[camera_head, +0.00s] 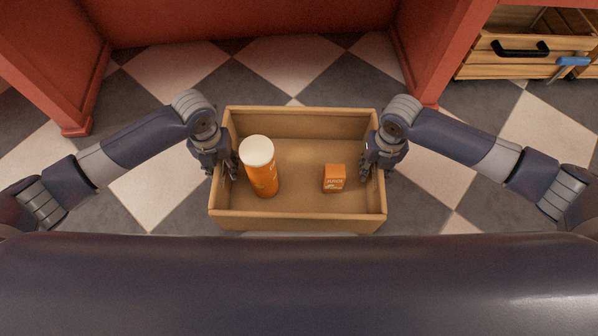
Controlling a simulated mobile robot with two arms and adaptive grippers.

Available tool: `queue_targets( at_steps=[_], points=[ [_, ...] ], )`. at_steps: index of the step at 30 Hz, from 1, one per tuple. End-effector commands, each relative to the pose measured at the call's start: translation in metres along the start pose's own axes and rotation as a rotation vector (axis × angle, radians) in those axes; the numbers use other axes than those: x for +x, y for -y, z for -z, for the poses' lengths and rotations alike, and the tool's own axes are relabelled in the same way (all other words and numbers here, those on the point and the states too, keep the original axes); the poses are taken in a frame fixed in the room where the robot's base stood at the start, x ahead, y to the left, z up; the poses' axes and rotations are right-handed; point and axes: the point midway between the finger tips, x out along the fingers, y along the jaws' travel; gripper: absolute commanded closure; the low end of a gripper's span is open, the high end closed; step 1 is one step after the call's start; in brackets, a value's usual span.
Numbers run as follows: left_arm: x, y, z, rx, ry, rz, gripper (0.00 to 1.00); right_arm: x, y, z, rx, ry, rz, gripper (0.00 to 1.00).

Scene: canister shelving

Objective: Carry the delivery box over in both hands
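The delivery box (297,214) is an open tan box, seen from above in the head view in front of my body. Inside it an orange canister with a white lid (264,180) stands at the left, and a small orange juice carton (334,179) sits right of the middle. My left gripper (230,172) is at the box's left wall, with fingers reaching over the rim. My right gripper (371,172) is at the right wall in the same way. Both seem to straddle the walls; whether the fingers press on them is hard to tell.
A red cabinet or counter frame (240,22) stands beyond the box, with red side panels at left and right. At the top right is a wooden drawer unit (520,66) with a black handle. Checkered floor (150,196) shows clear on both sides.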

Motion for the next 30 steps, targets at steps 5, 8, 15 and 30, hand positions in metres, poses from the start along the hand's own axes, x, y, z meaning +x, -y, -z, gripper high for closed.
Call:
queue_targets(
  at_steps=[5, 8, 15, 30],
  points=[
    [0.0, 0.0, 0.0, 0.0, 0.0, 0.0, 0.8, 0.0, 0.0, 0.0, 0.0, 0.0, 0.0, 0.84],
    [0.0, 0.0, 0.0, 0.0, 0.0, 0.0, 1.0, 0.0, 0.0, 0.0, 0.0, 0.0, 0.0, 1.0],
    [0.0, 0.0, 0.0, 0.0, 0.0, 0.0, 1.0, 0.0, 0.0, 0.0, 0.0, 0.0, 0.0, 1.0],
    [-0.017, 0.0, -0.001, -0.001, 0.002, 0.001, 1.0, -0.017, 0.0, -0.001, 0.0, 0.001, -0.001, 1.0]
  ],
)
